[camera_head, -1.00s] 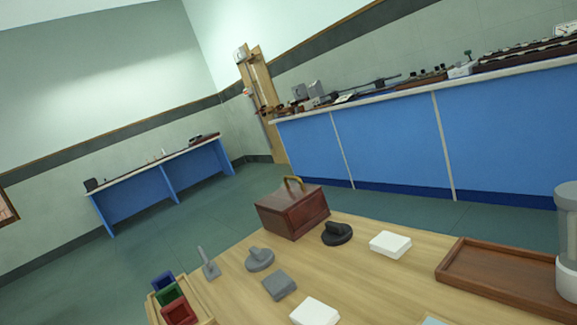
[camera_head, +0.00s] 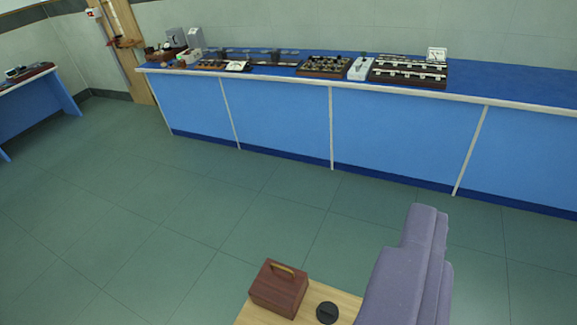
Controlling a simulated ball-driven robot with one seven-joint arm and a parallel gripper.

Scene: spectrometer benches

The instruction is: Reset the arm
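A large purple-grey stepped shape (camera_head: 405,275) rises from the bottom edge at the right of centre, very close to the camera. It seems to be part of my gripper or arm. I cannot make out two separate fingertips or a gap between them, and no held thing shows. The shape hides the right part of the small wooden table (camera_head: 252,312) at the bottom of the picture.
A dark red box (camera_head: 278,289) with a handle and a black round piece (camera_head: 327,313) stand on the table. A long blue bench (camera_head: 270,112) with instruments runs along the back wall. A second blue bench (camera_head: 35,103) is at far left. Green floor (camera_head: 150,220) between is clear.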

